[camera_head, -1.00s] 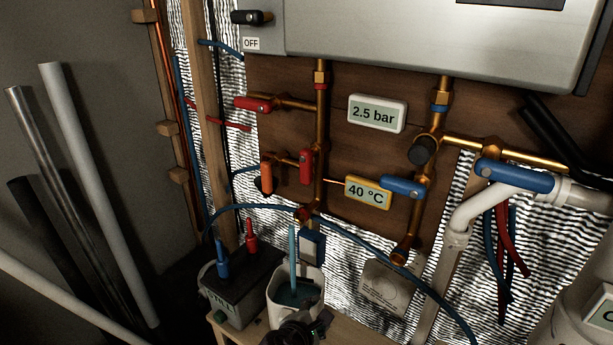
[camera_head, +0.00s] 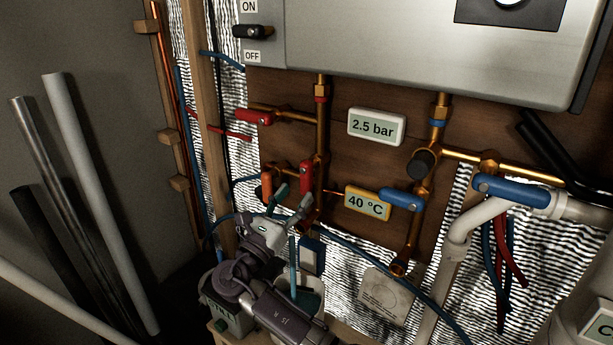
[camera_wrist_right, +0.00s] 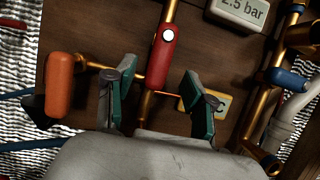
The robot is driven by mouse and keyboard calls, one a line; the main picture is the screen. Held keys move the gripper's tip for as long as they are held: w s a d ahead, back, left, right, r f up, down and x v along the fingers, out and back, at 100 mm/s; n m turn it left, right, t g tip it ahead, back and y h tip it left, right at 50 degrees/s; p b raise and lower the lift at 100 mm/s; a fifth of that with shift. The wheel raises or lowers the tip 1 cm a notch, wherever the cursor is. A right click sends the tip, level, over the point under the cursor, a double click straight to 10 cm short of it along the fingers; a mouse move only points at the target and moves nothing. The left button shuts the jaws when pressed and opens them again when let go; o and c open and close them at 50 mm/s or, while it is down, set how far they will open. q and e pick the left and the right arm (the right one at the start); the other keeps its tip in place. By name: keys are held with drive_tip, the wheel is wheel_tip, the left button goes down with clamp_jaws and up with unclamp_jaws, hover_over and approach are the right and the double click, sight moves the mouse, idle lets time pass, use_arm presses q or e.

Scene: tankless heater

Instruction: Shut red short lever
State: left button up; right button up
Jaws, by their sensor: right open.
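A short red lever (camera_head: 306,177) hangs upright on the copper pipe left of the yellow 40 °C display. In the right wrist view this red lever (camera_wrist_right: 160,62) stands just beyond and between the fingertips. Its lower end reaches into the gap, and I cannot tell whether a finger touches it. My right gripper (camera_head: 293,197) is open, reaching up from below; its green-padded fingers also show in the right wrist view (camera_wrist_right: 158,92). A second red lever (camera_head: 254,117) lies roughly level, higher and to the left. My left gripper is not in view.
An orange handle (camera_head: 267,186) is close left of the fingers. The yellow display (camera_head: 367,203) and a blue lever (camera_head: 402,199) are to the right. Below stand a grey box (camera_head: 221,312) and a white container (camera_head: 318,302). A grey heater (camera_head: 400,45) hangs above.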

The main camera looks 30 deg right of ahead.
sight(303, 185)
drive_tip(key=x, duration=0.5)
drive_tip(key=shift+w+d+p, duration=0.15)
drive_tip(key=shift+d+p, duration=0.15)
drive_tip(key=shift+p, duration=0.1)
clamp_jaws()
